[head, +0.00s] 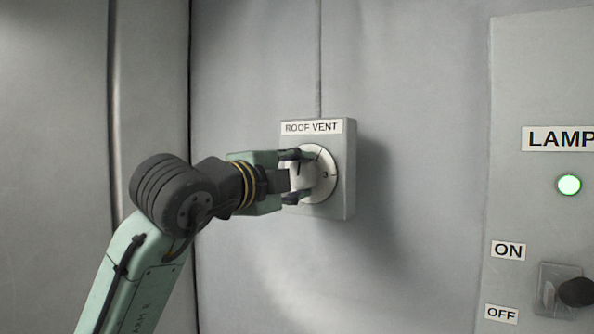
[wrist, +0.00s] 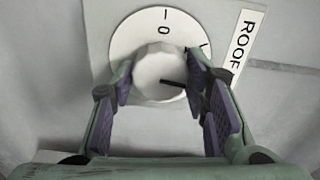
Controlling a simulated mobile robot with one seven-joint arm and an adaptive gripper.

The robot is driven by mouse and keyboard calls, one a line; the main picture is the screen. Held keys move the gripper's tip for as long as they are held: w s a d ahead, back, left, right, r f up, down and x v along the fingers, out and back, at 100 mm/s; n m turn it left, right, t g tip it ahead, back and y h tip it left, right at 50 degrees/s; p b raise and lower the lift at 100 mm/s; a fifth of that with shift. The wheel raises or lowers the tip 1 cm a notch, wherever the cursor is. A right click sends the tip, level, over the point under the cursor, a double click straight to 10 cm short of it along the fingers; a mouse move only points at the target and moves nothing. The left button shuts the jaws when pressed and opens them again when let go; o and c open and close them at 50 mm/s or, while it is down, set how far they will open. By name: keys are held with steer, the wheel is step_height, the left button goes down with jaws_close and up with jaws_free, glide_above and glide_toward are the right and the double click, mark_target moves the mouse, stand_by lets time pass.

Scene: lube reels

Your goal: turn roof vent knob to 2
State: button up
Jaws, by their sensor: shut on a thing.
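The roof vent knob (head: 301,179) is a pale round knob on a white dial plate (head: 328,163), on a grey box (head: 345,185) labelled ROOF VENT. My gripper (head: 296,175) reaches it from the left, its two fingers on opposite sides of the knob and shut on it. In the wrist view my gripper (wrist: 160,88) has purple-padded fingers around the knob (wrist: 158,72). A dark pointer line on the knob points right, towards the right finger. The dial plate (wrist: 128,38) shows a 0 and a tick above the knob. Other marks are partly hidden by the fingers.
A lamp panel (head: 510,190) stands at the right, with a lit green lamp (head: 569,185), ON and OFF labels and a dark-knobbed switch (head: 574,292). A cable or conduit (head: 319,60) runs up the wall from the box. The wall between box and panel is clear.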

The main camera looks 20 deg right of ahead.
steer(key=shift+m+p, duration=0.35)
steer(key=shift+m, duration=1.65)
steer(key=o, duration=1.1)
steer(key=shift+o, duration=0.2)
steer(key=v, duration=1.2)
